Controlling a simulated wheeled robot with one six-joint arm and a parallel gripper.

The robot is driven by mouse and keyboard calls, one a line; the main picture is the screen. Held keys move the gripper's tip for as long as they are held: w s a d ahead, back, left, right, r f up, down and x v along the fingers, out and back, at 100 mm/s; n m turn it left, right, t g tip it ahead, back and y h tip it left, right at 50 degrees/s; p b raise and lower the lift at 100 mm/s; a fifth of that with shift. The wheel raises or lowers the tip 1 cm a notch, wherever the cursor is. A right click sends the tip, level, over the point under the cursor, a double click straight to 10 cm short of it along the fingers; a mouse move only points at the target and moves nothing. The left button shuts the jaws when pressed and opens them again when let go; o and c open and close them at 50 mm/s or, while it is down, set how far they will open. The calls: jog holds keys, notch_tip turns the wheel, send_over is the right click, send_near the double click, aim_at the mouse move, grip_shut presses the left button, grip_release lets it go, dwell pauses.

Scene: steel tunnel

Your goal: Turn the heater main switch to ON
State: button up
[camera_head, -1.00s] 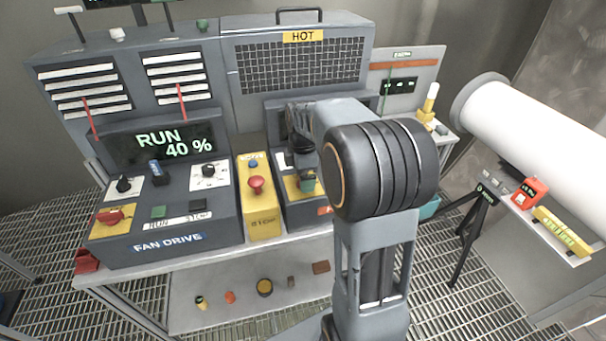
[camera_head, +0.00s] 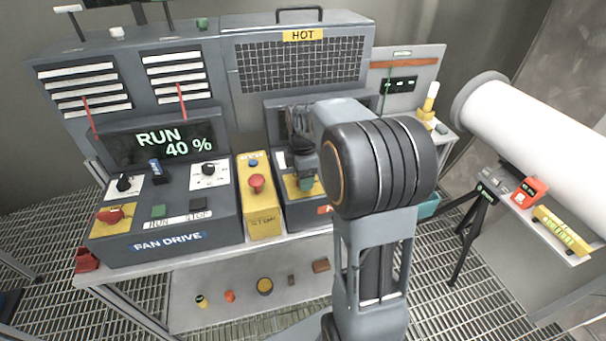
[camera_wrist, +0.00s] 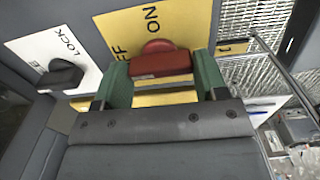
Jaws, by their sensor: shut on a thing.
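The heater main switch is a red rotary handle (camera_wrist: 160,62) on a yellow plate (camera_wrist: 120,30) marked ON, with a partly covered word ending in "FF", in the wrist view. My gripper (camera_wrist: 163,75) has its green fingers on both sides of the red handle and is shut on it. In the head view my gripper (camera_head: 305,180) is over the yellow plate on the heater box (camera_head: 300,213), right of the yellow stop box. My arm hides most of the heater box and the switch there.
A black knob (camera_wrist: 62,75) on a white LOCK plate sits beside the switch. The yellow box with a red stop button (camera_head: 257,184) stands left of my gripper. The fan drive panel (camera_head: 165,220) is further left. A tripod (camera_head: 480,210) and white pipe are at right.

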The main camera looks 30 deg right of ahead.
jog(key=shift+m, duration=0.3)
jog(key=m, duration=0.3)
jog(key=shift+m, duration=0.4)
jog(key=m, duration=0.4)
jog(key=shift+m+b, duration=0.3)
jog(key=shift+b, duration=0.05)
jog(key=m, duration=0.4)
jog(key=shift+m, duration=2.7)
jog(key=o, duration=0.9)
jog(key=shift+o, duration=0.2)
jog(key=shift+r, duration=0.1)
notch_tip(320, 180, up, 14)
jog(key=b, duration=0.1)
